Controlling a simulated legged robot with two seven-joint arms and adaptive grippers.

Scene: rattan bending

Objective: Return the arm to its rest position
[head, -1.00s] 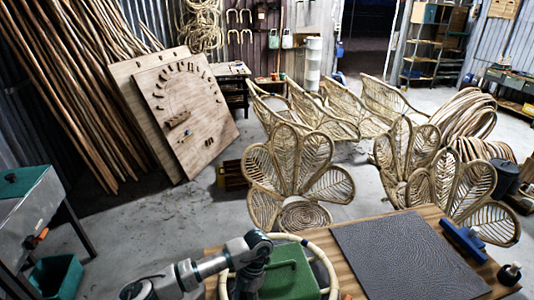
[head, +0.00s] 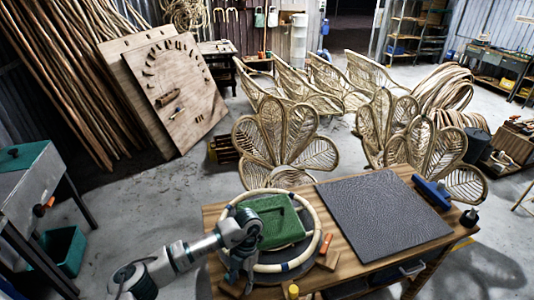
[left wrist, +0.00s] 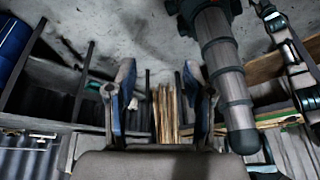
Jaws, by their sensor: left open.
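My left arm comes in at the bottom of the head view. My left gripper (head: 240,272) hangs at the left side of the rattan ring (head: 314,248), pointing down over the workbench (head: 213,213). Whether it touches the ring cannot be told. In the left wrist view my left gripper (left wrist: 160,92) has its two fingers apart, with nothing seen between them. The ring lies around a green block (head: 280,222) on the bench. My right gripper is not in view.
A dark textured mat (head: 385,215) covers the bench's right part, with a blue-handled tool (head: 433,193) at its edge. Orange-marked wooden pieces (head: 327,255) lie by the ring. Rattan chairs (head: 275,145) stand behind the bench.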

